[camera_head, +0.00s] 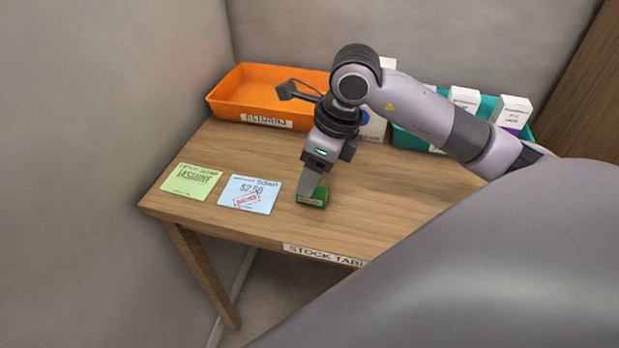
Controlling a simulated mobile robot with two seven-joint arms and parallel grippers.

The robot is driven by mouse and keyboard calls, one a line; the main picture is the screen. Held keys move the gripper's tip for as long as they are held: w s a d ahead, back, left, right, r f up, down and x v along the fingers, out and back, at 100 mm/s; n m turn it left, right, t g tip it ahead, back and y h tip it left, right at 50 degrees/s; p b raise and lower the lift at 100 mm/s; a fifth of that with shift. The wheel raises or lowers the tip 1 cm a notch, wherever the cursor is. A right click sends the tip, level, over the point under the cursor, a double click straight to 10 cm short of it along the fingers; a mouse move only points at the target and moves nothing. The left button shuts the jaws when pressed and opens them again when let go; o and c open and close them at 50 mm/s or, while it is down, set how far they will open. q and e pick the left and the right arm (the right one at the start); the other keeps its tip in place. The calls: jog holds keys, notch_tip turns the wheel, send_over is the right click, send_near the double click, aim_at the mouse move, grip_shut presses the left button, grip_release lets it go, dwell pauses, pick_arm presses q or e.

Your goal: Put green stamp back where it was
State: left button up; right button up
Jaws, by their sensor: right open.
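The green stamp (313,198), a small green block with a reddish label on its front, is on the wooden table near its front edge, just right of the blue card. My right gripper (310,184) points down right over it, its fingers at the stamp's top and left side. The gripper is open. The fingers hide part of the stamp, and I cannot tell whether they touch it. My left gripper is not in view.
A green card (190,182) and a blue price card (249,194) with a red stamped mark lie to the left. An orange tray (222,108) labelled "RETURNS" stands behind. A teal bin (408,141) with white boxes stands at the back right. The wooden table (236,145) is bare behind the cards.

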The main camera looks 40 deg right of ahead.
aim_at(326, 193)
jog(key=v, duration=0.8)
jog(key=shift+r, duration=0.4)
